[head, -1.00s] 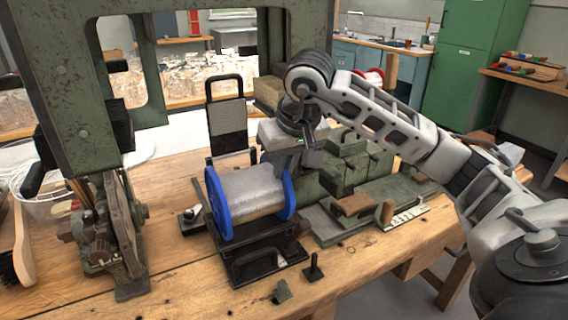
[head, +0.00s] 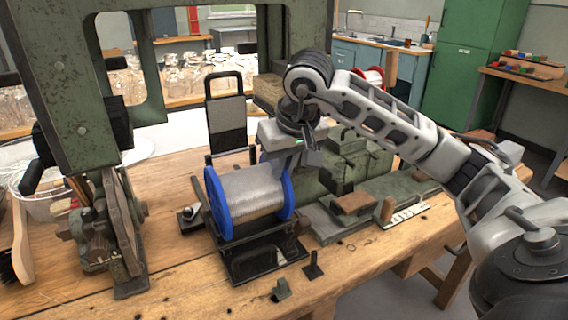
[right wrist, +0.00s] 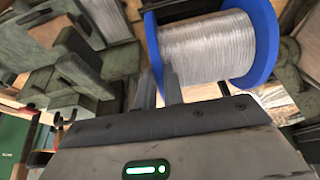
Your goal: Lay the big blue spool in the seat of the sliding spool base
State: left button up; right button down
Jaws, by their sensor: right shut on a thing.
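The big blue spool (head: 250,193) has blue flanges and is wound with silvery wire. It lies on its side at the black sliding spool base (head: 262,258), low over the seat. Its lower edge meets the base's upper part in the head view; I cannot tell if it rests fully on the seat. My right gripper (head: 284,165) reaches down from above, shut on the spool at its right flange. In the right wrist view the fingers (right wrist: 166,86) are at the edge of the blue flange (right wrist: 154,48). My left gripper is out of view.
A green press frame (head: 75,90) and a metal mechanism (head: 118,235) stand at the left. Green metal blocks (head: 345,160) stand right of the spool.

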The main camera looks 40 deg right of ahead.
jog(key=shift+f+b, duration=0.3)
jog(key=c, duration=1.4)
grip_release()
jog(key=shift+c, duration=0.2)
jog(key=o, duration=0.4)
jog(key=shift+f, duration=0.15)
